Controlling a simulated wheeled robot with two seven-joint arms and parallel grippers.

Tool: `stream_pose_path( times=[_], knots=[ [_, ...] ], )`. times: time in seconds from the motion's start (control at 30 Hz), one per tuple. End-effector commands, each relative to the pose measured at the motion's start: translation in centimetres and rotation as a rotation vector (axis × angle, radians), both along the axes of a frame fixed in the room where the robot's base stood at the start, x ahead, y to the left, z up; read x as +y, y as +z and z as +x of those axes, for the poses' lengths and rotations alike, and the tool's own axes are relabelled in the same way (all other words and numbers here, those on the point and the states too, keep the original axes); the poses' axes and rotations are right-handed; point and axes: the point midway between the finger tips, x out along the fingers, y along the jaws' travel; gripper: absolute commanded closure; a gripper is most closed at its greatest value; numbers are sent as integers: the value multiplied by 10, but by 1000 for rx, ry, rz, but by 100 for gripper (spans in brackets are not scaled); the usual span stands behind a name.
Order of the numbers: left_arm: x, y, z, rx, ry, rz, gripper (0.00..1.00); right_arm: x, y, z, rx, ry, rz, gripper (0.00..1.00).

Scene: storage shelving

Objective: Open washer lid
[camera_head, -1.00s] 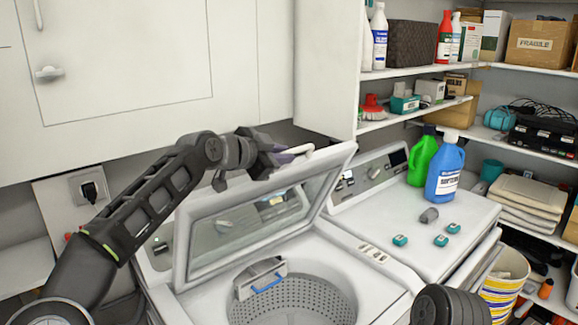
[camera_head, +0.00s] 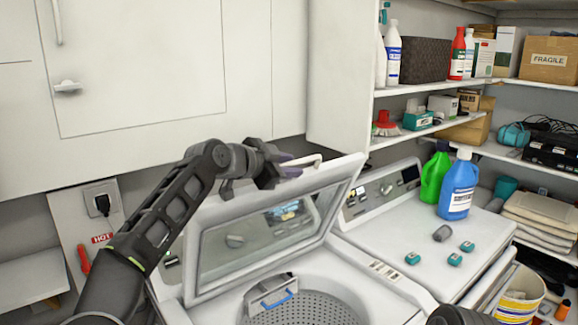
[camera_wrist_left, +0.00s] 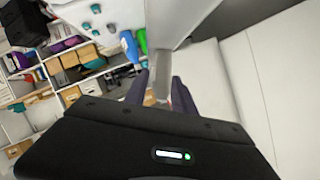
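The white washer lid (camera_head: 215,220) stands raised and tilted back over the washer (camera_head: 385,275), with its glass panel facing forward. The drum (camera_head: 300,308) is uncovered below it. My left gripper (camera_head: 300,163) is at the top edge of the lid. In the left wrist view, the fingers of my left gripper (camera_wrist_left: 161,92) are apart, with the lid's edge (camera_wrist_left: 178,28) running between them. Whether they touch it is hard to tell. Part of my right arm shows at the bottom edge; its gripper is out of view.
A white cabinet (camera_head: 140,60) hangs above and behind the lid. On the dryer (camera_head: 400,228) to the right stand blue (camera_head: 458,190) and green (camera_head: 434,178) bottles and small teal items. Shelves (camera_head: 430,132) with goods line the right side.

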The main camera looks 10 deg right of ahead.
Motion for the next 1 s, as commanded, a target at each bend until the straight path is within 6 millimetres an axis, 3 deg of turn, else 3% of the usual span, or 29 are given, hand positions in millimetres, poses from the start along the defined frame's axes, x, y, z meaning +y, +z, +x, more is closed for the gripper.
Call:
stream_pose_path(
  times=[0.37, 0.73, 1.0],
  knots=[
    [1, 2, -3, -3, -2, -2, 65, 0, -4, 0, -1, 0, 1, 0],
    [36, 15, -39, -5, 0, -1, 65, 4, -38, 1, -16, 1, 9, 0],
    [51, 26, -54, -2, -2, -1, 65, 5, -43, 3, -20, 3, 12, 0]
  ],
)
